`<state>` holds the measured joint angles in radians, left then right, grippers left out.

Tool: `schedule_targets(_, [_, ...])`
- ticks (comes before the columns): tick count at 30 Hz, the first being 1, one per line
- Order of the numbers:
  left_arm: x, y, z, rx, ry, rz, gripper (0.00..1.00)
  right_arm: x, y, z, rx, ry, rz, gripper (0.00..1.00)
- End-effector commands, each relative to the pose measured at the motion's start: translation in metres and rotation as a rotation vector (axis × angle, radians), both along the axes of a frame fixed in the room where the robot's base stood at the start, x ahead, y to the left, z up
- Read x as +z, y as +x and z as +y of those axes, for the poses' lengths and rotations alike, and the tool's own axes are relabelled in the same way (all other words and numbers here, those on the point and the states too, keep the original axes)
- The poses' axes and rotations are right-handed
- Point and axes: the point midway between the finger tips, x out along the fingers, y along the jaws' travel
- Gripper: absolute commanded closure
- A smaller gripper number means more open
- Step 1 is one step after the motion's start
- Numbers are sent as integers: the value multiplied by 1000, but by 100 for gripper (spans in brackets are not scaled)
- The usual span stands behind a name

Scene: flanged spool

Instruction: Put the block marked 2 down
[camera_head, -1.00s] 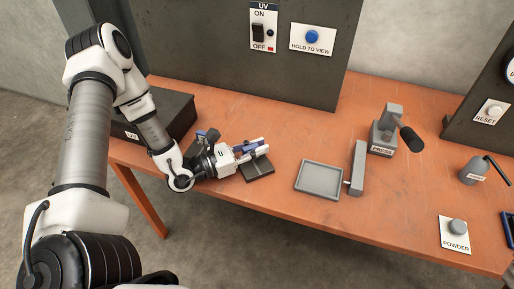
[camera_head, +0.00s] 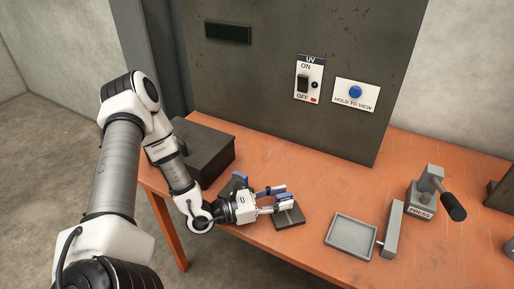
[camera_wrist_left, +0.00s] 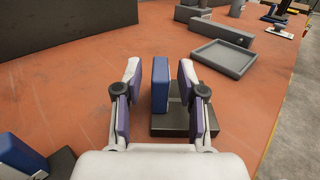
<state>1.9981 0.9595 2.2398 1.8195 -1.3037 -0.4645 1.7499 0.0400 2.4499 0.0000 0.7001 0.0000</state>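A blue block (camera_wrist_left: 160,84) stands upright on a small dark stand (camera_wrist_left: 170,122) in the left wrist view. No number shows on it, so I cannot read whether it is the one marked 2. My left gripper (camera_wrist_left: 159,72) is open, with one purple-padded finger on each side of the block and a visible gap on both sides. In the head view my left gripper (camera_head: 277,200) is at the same dark stand (camera_head: 290,219), near the table's front edge. My right gripper is not in view.
Another blue block (camera_wrist_left: 20,156) is at the lower left of the left wrist view. A grey tray (camera_head: 352,236) and a press (camera_head: 425,195) stand to the right. A dark box (camera_head: 205,150) is behind my arm. A panel with a UV switch (camera_head: 303,83) stands behind.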

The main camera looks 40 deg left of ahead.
Motion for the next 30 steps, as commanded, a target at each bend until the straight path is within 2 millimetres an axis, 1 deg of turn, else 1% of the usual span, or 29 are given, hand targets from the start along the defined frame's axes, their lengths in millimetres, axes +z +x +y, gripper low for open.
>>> schedule_targets(1, [5, -9, 8, 9, -5, 1, 60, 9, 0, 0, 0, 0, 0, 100])
schedule_targets(4, [5, -28, 19, 10, -4, 0, 60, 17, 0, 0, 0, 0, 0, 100])
schedule_targets(6, [7, -40, 27, 9, -4, 0, 60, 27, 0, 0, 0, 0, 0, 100])
schedule_targets(9, [7, -57, 36, 7, -1, 0, 60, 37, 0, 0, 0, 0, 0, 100])
schedule_targets(13, [4, -72, 44, 3, -1, 1, 60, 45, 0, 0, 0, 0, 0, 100])
schedule_targets(17, [1, -77, 47, 0, 1, -1, 60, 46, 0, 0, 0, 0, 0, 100])
schedule_targets(30, [0, -77, 46, 0, 1, -1, 60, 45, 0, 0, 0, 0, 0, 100])
